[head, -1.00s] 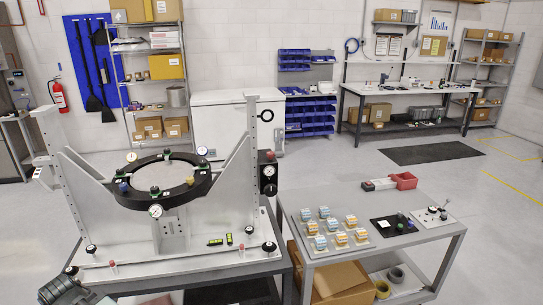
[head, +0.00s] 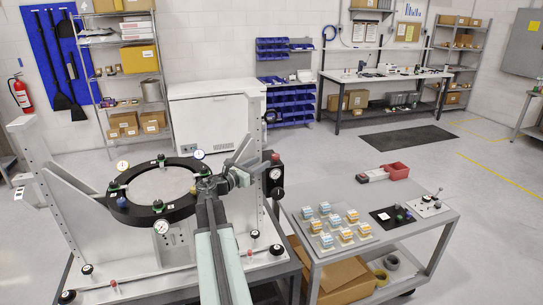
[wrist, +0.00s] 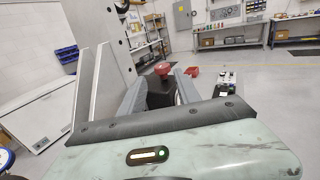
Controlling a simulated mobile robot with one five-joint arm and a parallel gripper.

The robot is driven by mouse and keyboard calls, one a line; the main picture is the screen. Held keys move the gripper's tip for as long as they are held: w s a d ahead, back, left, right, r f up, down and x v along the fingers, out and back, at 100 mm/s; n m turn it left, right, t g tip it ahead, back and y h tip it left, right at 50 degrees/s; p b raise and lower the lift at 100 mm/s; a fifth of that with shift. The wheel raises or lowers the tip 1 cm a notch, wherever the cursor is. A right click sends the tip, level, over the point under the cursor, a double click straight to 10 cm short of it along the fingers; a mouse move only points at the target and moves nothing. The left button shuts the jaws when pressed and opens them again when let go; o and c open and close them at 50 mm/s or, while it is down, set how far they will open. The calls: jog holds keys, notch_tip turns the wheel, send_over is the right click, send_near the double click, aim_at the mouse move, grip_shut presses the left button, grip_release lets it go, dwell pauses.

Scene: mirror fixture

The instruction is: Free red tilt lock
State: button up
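A red knob (head: 276,157) sits on top of a black block (head: 273,176) at the right upright of the mirror fixture. I take it for the red tilt lock. The fixture holds a black ring (head: 125,211) with green clamps and dial gauges. In the wrist view the red knob (wrist: 163,70) shows beyond and between the two grey fingers (wrist: 161,88), which are spread apart. The fingers appear empty, and I cannot tell any contact with the knob.
The fixture's right upright (head: 247,200) stands close to my gripper. A side table (head: 420,232) to the right holds several blue and orange blocks (head: 345,232), a black pad (head: 385,216) and a red bin (head: 395,171). Open floor lies behind it.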

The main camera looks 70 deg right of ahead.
aim_at(273, 157)
jog(key=x, duration=0.8)
jog(key=shift+s+f, duration=0.1)
jog(key=shift+a, duration=0.1)
grip_shut()
